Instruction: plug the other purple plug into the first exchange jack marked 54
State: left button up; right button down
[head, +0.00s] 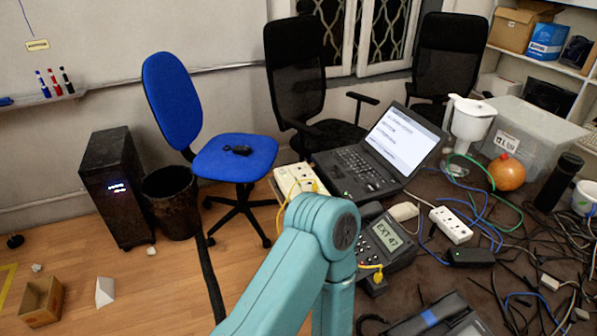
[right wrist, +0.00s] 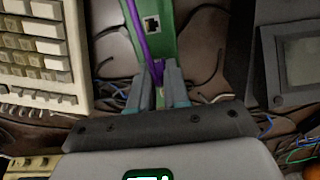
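In the right wrist view my right gripper (right wrist: 159,72) has its two teal fingers close together on the end of a purple cable (right wrist: 136,28). The purple plug itself is mostly hidden between the fingertips. Under the fingers runs a green strip (right wrist: 166,44) with a square jack (right wrist: 152,24) in front of the fingertips. I cannot read any number beside this jack, and no 54 is legible. In the head view a teal arm of mine fills the lower middle, its gripper out of the picture. My left gripper is not in view.
The right wrist view shows a beige keyboard-like unit (right wrist: 36,54) at left and a grey device with a screen (right wrist: 296,72) at right. In the head view a phone (head: 385,246) reading EXT 47, a laptop (head: 360,183), a power strip (head: 450,225) and tangled cables crowd the table.

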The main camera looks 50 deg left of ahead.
jog(key=shift+r, duration=0.15)
jog(key=shift+r+p, duration=1.3)
jog(key=shift+r, duration=0.75)
jog(key=shift+f, duration=0.1)
